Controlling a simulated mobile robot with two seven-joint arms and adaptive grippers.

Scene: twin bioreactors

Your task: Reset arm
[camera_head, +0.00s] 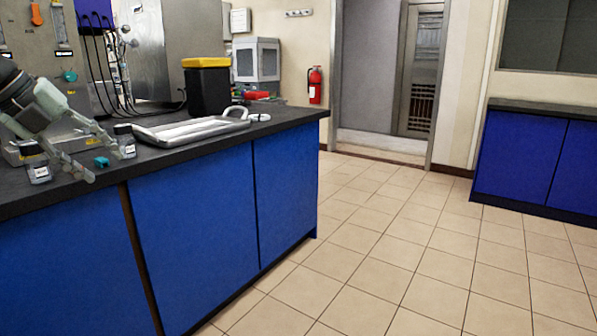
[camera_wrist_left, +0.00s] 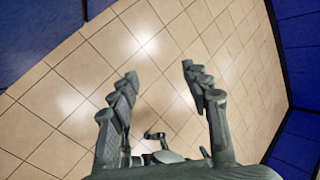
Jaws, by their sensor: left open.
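My left arm comes in from the left in the head view. Its gripper (camera_head: 106,161) is open and empty, in front of the left part of the counter (camera_head: 290,112).
A light tray with raised handles (camera_head: 190,131) and a black bin with a yellow lid (camera_head: 207,88) stand on the counter. A fire extinguisher (camera_head: 314,86) hangs by the doorway. Another blue cabinet (camera_head: 530,155) stands at right. The tiled floor (camera_head: 400,250) between is clear.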

